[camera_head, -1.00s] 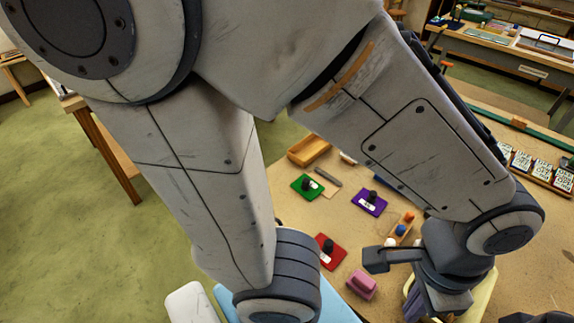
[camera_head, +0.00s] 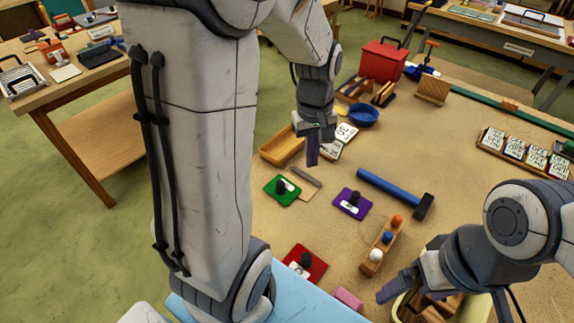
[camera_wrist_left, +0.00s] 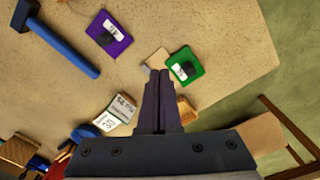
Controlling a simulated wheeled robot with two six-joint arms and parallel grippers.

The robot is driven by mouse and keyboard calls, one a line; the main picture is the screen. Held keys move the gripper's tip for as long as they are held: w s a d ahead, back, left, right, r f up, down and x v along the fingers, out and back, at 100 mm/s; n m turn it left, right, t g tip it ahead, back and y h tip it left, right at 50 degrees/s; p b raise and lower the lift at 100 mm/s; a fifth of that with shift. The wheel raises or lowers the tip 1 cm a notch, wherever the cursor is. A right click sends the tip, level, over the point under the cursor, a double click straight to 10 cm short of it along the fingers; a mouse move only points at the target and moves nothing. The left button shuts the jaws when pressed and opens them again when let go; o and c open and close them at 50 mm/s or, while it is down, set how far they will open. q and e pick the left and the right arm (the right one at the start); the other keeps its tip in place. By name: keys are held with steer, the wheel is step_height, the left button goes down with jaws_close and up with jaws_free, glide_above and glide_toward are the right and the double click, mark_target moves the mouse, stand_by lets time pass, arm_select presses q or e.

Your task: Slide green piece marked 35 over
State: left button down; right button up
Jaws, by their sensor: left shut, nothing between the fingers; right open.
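The green piece (camera_head: 282,190) is a flat plate with a dark knob and a white label, lying on the table; its number is too small to read. It also shows in the left wrist view (camera_wrist_left: 184,66), just beyond and right of the fingertips. My left gripper (camera_head: 312,162) is shut and empty, pointing down above the table, behind and to the right of the green piece. Its closed fingers show in the left wrist view (camera_wrist_left: 160,74). My right gripper (camera_head: 386,290) is open and empty at the front right, by a pale yellow container (camera_head: 400,306).
A purple piece (camera_head: 353,202) and a red piece (camera_head: 304,264) lie nearby. A wooden tray (camera_head: 282,147) stands behind the green piece, beside a thin grey bar (camera_head: 305,177). A blue-handled hammer (camera_head: 390,187) and a wooden block with colored knobs (camera_head: 381,246) lie to the right.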

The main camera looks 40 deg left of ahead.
mark_target(282, 181)
arm_select(q)
steer(key=a+f+n+b, duration=0.1)
steer(key=a+f+n, duration=0.1)
steer(key=a+n, duration=0.35)
steer(key=a+f+n, duration=0.3)
steer(key=a, duration=0.6)
steer(key=shift+g, duration=0.3)
steer(key=f, duration=0.8)
steer(key=shift+s+a+f+p, duration=0.1)
steer(key=shift+s+f+p, duration=0.15)
steer(key=shift+s+p, duration=0.1)
steer(key=d, duration=0.1)
steer(key=d+p, duration=0.1)
steer(key=d, duration=0.1)
steer(key=shift+w+f+m, duration=0.15)
steer(key=shift+f+m, duration=0.1)
steer(key=shift+f, duration=0.1)
steer(key=shift+d+f, duration=0.15)
steer(key=shift+d, duration=0.35)
steer(key=shift+d, duration=1.35)
steer(key=shift+a, duration=0.1)
